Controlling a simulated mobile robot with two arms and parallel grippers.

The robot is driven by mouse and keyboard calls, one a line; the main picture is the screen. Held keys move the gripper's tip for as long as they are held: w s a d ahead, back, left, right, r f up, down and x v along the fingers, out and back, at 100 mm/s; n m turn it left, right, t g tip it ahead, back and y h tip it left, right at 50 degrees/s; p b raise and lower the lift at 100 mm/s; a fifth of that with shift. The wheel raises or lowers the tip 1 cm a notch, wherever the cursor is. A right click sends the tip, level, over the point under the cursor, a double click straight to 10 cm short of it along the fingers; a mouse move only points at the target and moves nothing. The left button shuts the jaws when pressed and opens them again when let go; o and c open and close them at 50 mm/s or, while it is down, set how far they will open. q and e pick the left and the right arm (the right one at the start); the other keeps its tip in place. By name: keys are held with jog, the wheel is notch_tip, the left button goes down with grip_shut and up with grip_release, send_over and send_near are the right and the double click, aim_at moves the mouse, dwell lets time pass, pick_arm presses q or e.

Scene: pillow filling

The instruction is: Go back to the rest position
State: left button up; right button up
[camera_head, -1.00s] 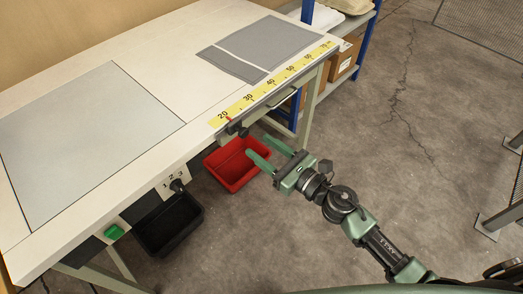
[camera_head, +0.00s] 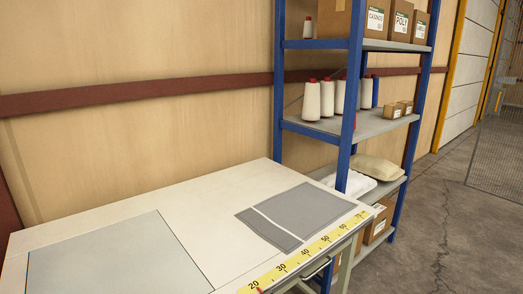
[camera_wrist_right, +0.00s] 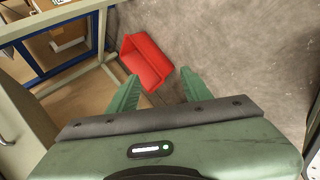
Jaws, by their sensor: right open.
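My right gripper (camera_wrist_right: 160,92) shows in the right wrist view with its two green fingers apart and nothing between them. It is beside the table, above the floor, with a red bin (camera_wrist_right: 147,62) beyond its fingertips. Neither gripper shows in the head view now. The left gripper is in no view.
The white table (camera_head: 190,210) carries a grey panel (camera_head: 115,258), two grey cloth pieces (camera_head: 300,212) and a yellow ruler strip (camera_head: 310,255). A blue shelf (camera_head: 350,125) with thread cones, boxes and a pillow (camera_head: 376,166) stands behind at the right. Open concrete floor (camera_head: 440,230) lies to the right.

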jog(key=s+f+m+g, duration=0.2)
jog(key=s+f+m, duration=0.2)
jog(key=s, duration=0.6)
jog(key=s+f+m+g+h, duration=0.1)
jog(key=s+f+m+g, duration=0.2)
jog(key=s, duration=0.8)
jog(key=s+f+m+g, duration=0.3)
jog(key=s+f+m, duration=0.4)
jog(key=s, duration=0.3)
jog(key=shift+s+d+m+p, duration=0.15)
jog(key=shift+d+m+p, duration=0.25)
jog(key=shift+p, duration=0.05)
